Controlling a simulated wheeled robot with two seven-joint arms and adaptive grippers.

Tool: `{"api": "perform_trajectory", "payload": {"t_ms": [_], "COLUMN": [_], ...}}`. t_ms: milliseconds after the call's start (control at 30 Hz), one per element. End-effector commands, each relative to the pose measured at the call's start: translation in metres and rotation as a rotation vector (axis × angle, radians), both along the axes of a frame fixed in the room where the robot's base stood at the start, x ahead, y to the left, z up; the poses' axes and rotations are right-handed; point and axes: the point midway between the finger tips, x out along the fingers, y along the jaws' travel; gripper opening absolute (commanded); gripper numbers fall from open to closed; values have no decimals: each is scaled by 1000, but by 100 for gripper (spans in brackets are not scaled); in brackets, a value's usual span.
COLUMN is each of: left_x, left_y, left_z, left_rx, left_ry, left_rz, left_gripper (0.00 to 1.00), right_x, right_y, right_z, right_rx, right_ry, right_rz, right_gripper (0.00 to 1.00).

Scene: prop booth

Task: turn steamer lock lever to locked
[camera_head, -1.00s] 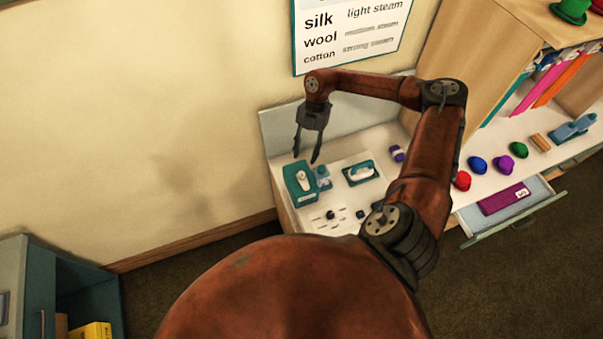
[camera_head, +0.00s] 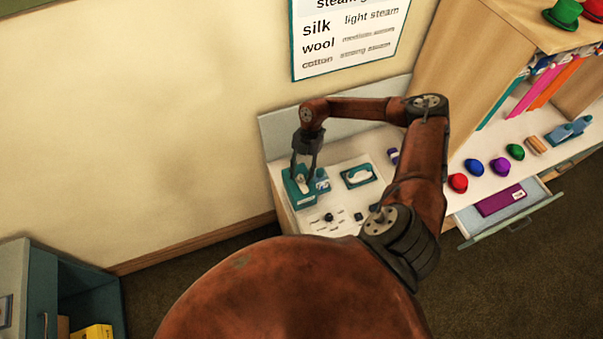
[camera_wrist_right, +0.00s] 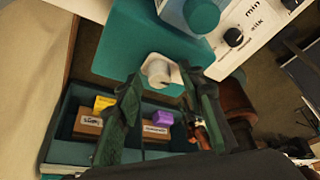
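The steamer (camera_head: 297,200) is a teal box at the left end of the white counter. Its pale lever (camera_wrist_right: 158,70) shows in the right wrist view, on a white mount on the teal face. My right gripper (camera_head: 303,176) points down at the top of the steamer, and its fingers partly hide the lever in the head view. In the right wrist view the dark fingers (camera_wrist_right: 162,80) are spread, one on each side of the lever. A gap seems to show between lever and fingers; I cannot tell whether either touches. My left gripper is not in view.
A blue bottle-like item (camera_head: 321,181) stands close right of the steamer. A teal tray (camera_head: 346,183) with a white item lies farther right. A black knob (camera_wrist_right: 233,37) sits on a labelled panel. Small coloured hats and an open drawer (camera_head: 500,222) are at the right.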

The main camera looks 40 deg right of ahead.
Motion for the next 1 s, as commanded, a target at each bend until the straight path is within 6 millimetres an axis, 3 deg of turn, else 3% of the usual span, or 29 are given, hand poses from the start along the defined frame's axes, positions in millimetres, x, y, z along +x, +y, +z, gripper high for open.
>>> {"api": "perform_trajectory", "payload": {"t_ms": [500, 1000], "left_x": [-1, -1], "left_y": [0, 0], "left_z": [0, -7], "left_rx": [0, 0], "left_ry": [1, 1], "left_rz": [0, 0], "left_gripper": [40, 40], "right_x": [0, 2], "right_y": [0, 0], "right_z": [1, 0], "right_rx": [0, -1], "right_ry": [0, -1], "right_rz": [0, 106], "right_gripper": [0, 0]}}
